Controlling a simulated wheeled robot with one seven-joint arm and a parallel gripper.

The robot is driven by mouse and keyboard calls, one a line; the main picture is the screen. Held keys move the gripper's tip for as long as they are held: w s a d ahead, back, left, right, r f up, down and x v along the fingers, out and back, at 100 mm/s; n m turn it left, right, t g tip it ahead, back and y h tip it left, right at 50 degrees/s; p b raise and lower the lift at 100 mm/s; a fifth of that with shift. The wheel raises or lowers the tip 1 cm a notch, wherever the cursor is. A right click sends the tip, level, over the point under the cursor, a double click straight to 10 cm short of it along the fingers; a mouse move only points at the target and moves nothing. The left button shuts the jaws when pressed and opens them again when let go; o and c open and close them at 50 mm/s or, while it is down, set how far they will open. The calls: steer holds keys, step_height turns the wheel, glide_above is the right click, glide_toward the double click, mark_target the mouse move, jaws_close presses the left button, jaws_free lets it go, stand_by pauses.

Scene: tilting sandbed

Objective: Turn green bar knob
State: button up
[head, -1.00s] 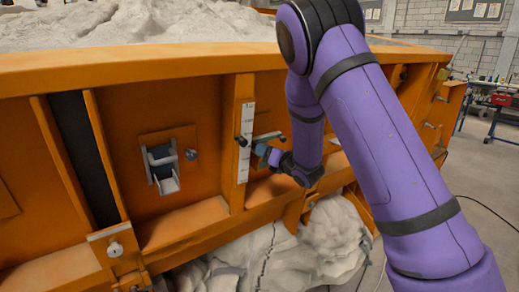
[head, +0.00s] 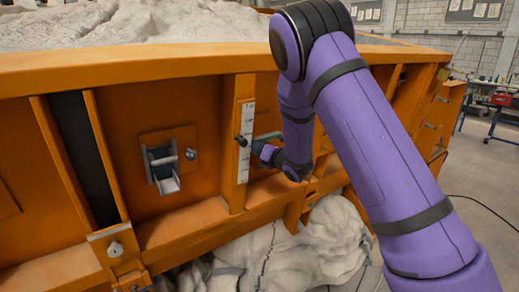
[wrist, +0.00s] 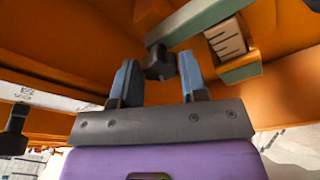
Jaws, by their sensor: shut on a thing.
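The green bar (head: 267,136) shows in the head view on the orange side panel, just right of the white scale strip. In the wrist view the green bar (wrist: 200,22) runs slantwise across the top, with a dark knob (wrist: 160,63) at its lower left end. My gripper (wrist: 160,70) has its two blue fingers on either side of that dark knob, shut on it. In the head view my gripper (head: 264,151) is at the bar, partly hidden by my purple arm. Exact finger contact is hard to see.
The white scale strip (head: 244,143) stands on an orange upright left of the bar, with a black knob (head: 241,141) on it. A metal latch (head: 162,167) sits further left. An orange ledge (head: 190,217) runs below. A pale block with dark lines (wrist: 226,38) lies beside the bar.

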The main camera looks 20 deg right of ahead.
steer(key=m+y, duration=0.1)
steer(key=m, duration=0.2)
steer(key=m+y, duration=0.1)
steer(key=m, duration=0.1)
steer(key=shift+d+f+m, duration=0.1)
steer(key=shift+d+m, duration=0.05)
steer(key=shift+m, duration=0.25)
steer(key=m, duration=0.4)
steer(key=shift+t+y, duration=0.3)
steer(key=shift+t, duration=0.1)
steer(key=m, duration=0.3)
steer(key=shift+f+m, duration=0.1)
steer(key=shift+m, duration=0.2)
steer(key=m+t, duration=0.1)
steer(key=m, duration=0.2)
steer(key=m+t, duration=0.1)
steer(key=m, duration=0.3)
steer(key=shift+f, duration=0.1)
steer(key=m+h, duration=0.1)
steer(key=m, duration=0.3)
steer(key=m+t+h, duration=0.1)
steer(key=m, duration=0.3)
steer(key=shift+a+m, duration=0.2)
steer(key=shift+m, duration=0.1)
